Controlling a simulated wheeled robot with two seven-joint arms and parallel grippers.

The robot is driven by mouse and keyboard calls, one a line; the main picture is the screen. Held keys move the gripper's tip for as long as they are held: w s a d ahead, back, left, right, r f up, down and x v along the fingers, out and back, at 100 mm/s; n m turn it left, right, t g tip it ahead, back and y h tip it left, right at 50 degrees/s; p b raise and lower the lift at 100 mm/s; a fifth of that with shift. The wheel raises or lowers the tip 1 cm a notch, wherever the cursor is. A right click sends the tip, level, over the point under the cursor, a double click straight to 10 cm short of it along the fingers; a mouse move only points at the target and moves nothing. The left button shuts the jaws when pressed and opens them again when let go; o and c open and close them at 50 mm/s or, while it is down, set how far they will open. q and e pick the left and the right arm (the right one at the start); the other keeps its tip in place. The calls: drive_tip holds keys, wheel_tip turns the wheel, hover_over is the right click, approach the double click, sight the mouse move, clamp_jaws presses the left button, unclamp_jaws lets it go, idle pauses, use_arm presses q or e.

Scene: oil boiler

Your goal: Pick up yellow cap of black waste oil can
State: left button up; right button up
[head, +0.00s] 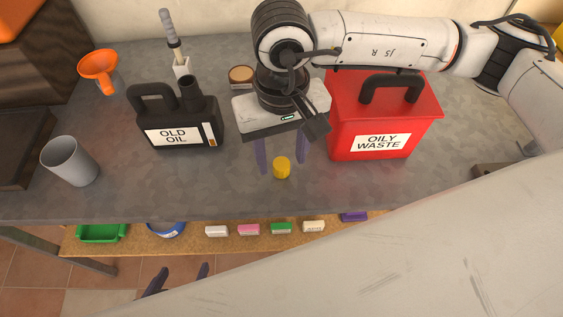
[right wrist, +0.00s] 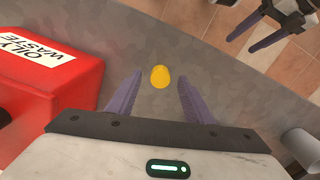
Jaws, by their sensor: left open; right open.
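The yellow cap (head: 281,168) sits on the grey worktop near its front edge, apart from the black can. The black can (head: 207,112) is labelled OLD OIL and stands upright to the left, its neck showing no cap. My right gripper (head: 283,160) is open and points down over the worktop at the cap. In the right wrist view the cap (right wrist: 160,77) appears between the tips of the two purple fingers, with a gap on each side; contact is not seen. My left gripper (head: 184,268) is open and empty, low in front of the worktop; it also shows in the right wrist view (right wrist: 241,44).
A red OILY WASTE box (head: 425,105) stands close right of my right gripper. A grey cup (head: 70,162), an orange funnel (head: 100,70) and a round wooden-topped item (head: 241,75) are on the worktop. A shelf (head: 190,238) below holds several small items.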

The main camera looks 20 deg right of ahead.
drive_tip(key=shift+f, duration=0.9)
drive_tip(key=shift+c, duration=0.5)
drive_tip(key=c, duration=1)
drive_tip(key=shift+r, duration=0.15)
